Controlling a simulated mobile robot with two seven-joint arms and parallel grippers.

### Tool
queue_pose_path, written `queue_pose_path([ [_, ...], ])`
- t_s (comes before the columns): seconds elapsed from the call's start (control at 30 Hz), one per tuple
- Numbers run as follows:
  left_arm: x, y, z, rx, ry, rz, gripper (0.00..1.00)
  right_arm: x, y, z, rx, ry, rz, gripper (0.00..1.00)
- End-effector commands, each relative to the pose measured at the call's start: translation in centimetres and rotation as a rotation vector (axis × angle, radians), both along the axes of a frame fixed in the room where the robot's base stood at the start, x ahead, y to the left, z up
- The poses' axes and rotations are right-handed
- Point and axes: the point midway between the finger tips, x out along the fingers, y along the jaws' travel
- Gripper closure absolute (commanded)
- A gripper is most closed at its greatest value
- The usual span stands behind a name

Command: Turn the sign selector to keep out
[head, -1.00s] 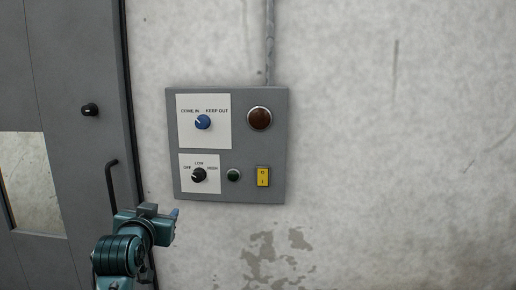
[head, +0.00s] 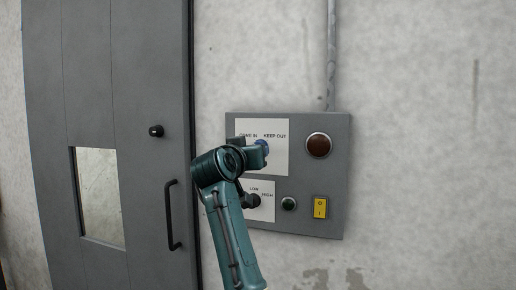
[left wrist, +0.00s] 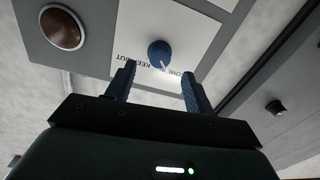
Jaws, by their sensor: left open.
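The sign selector is a blue knob (head: 262,146) on a white plate (head: 278,160) marked COME IN and KEEP OUT. In the head view my left gripper (head: 254,154) is in front of the plate and partly hides the knob. In the left wrist view the knob (left wrist: 159,52) shows whole, with its white pointer mark towards the COME IN lettering. The left gripper (left wrist: 158,72) is open, its two blue fingers apart on either side of the knob's line. The knob looks just beyond the fingertips, with no contact visible. My right gripper is not in view.
The grey panel (head: 335,210) also carries a brown-red round lamp (head: 318,145), a black OFF/LOW/HIGH knob (head: 254,201), a green button (head: 289,203) and a yellow switch (head: 320,208). A grey door (head: 110,110) with a black handle (head: 173,215) stands left. The wall right is bare.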

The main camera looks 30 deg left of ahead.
Motion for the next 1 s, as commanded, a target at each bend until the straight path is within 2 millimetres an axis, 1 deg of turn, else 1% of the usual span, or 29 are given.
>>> queue_pose_path([
  [0.03, 1.1, 0.3, 0.1, -0.001, 0.003, 0.000, 0.47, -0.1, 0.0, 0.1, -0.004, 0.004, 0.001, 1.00],
  [0.1, 2.3, 0.7, 0.2, 0.000, 0.002, 0.000, 0.47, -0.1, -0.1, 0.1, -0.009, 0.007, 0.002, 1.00],
  [0.2, 3.7, 1.1, 0.1, -0.001, 0.002, 0.000, 0.47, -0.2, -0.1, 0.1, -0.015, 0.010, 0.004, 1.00],
  [0.3, 4.7, 1.3, 0.1, -0.001, 0.001, -0.001, 0.47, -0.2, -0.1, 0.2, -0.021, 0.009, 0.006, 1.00],
  [0.47, 5.4, 1.5, 0.0, 0.000, -0.001, -0.001, 0.47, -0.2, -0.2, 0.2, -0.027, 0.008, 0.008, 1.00],
  [0.73, 5.5, 1.6, 0.0, 0.000, -0.001, 0.000, 0.47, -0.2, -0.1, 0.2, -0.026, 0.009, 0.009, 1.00],
  [0.77, 5.5, 1.6, 0.0, 0.000, -0.001, 0.000, 0.48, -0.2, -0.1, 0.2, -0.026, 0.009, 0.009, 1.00],
  [1.0, 5.5, 1.6, 0.0, 0.000, -0.001, 0.000, 0.68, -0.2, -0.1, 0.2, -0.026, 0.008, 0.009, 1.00],
])
